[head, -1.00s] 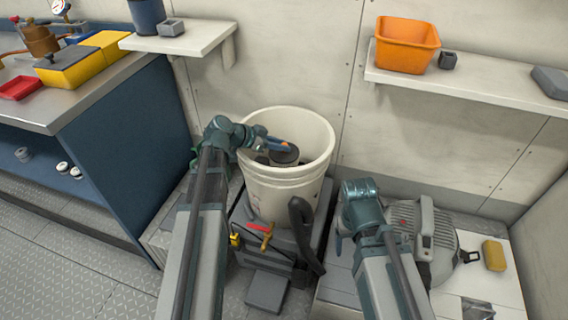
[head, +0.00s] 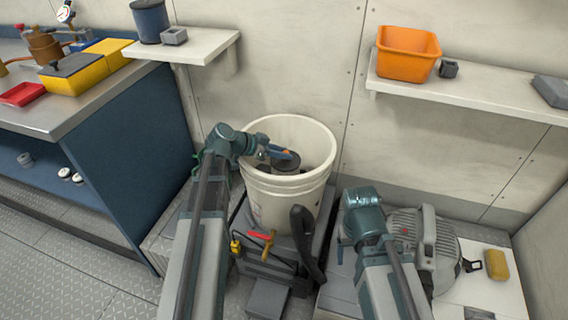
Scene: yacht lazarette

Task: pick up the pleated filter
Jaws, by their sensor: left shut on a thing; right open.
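A white bucket (head: 290,190) stands in the middle. Inside it is a dark, round-topped cylinder (head: 288,166), which I take for the pleated filter; its pleats and lower part are hidden by the bucket and my gripper. My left gripper (head: 284,154) reaches over the bucket's left rim and is shut on the top of this cylinder. The cylinder still sits below the rim. My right gripper (head: 343,246) is open and empty, right of the bucket, mostly hidden behind its own wrist.
The bucket stands on a grey block with a black hose (head: 306,240) and a red-handled valve (head: 262,240) in front. A grey motor unit (head: 425,240) and a yellow sponge (head: 497,265) lie right. Shelves hold an orange bin (head: 406,55) and a blue canister (head: 151,22).

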